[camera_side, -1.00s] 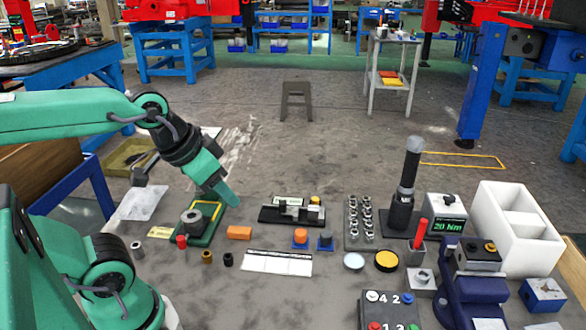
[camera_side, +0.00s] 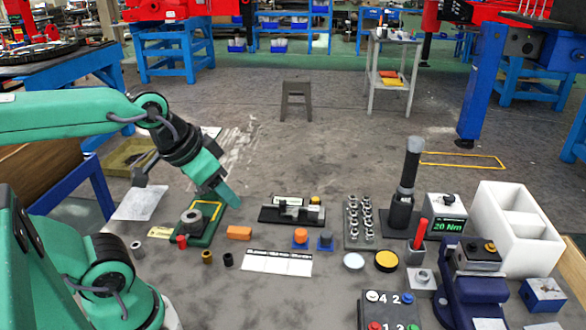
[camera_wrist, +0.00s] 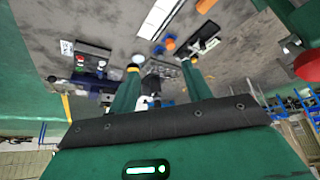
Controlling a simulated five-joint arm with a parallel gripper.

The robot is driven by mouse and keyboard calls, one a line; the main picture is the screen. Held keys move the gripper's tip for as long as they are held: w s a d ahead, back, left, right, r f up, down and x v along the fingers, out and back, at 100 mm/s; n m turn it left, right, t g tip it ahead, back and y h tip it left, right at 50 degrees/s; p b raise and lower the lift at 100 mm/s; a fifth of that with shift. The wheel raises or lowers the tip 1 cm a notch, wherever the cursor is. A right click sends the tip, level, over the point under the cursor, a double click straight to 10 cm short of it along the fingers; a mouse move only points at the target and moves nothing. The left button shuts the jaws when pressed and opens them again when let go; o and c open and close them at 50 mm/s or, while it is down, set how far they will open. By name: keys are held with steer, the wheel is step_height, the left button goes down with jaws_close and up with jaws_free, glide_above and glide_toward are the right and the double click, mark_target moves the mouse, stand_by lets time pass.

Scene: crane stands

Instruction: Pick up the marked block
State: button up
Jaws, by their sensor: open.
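An orange block (camera_side: 239,232) lies on the grey work surface, between the green tray (camera_side: 206,233) and the white labelled strip (camera_side: 277,263). I cannot make out a mark on it, so I cannot tell whether it is the marked block. My gripper (camera_side: 227,194) is above and behind the orange block, pointing down to the right, clear of it. In the wrist view my gripper's two green fingers (camera_wrist: 162,66) stand apart with nothing held between them. An orange item (camera_wrist: 205,5) at the top edge there may be the same block.
A black fixture (camera_side: 292,213) and two small blue-based parts (camera_side: 300,240) stand to the right. Farther right are a socket rack (camera_side: 359,222), a tall dark tool (camera_side: 407,180) and a white bin (camera_side: 541,240). Small rings (camera_side: 207,257) lie in front of the tray.

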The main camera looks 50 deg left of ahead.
steer(key=m+g, duration=0.5)
steer(key=m, duration=0.4)
glide_above(314, 208)
step_height(314, 208, down, 14)
steer(key=shift+s+r, duration=0.1)
steer(key=shift+s, duration=0.05)
steer(key=shift+w+a+f+g, duration=0.1)
steer(key=shift+w+f+g, duration=0.2)
steer(key=shift+f, duration=0.2)
steer(key=shift+s+f, duration=0.1)
steer(key=shift+f, duration=1.15)
steer(key=shift+f, duration=0.1)
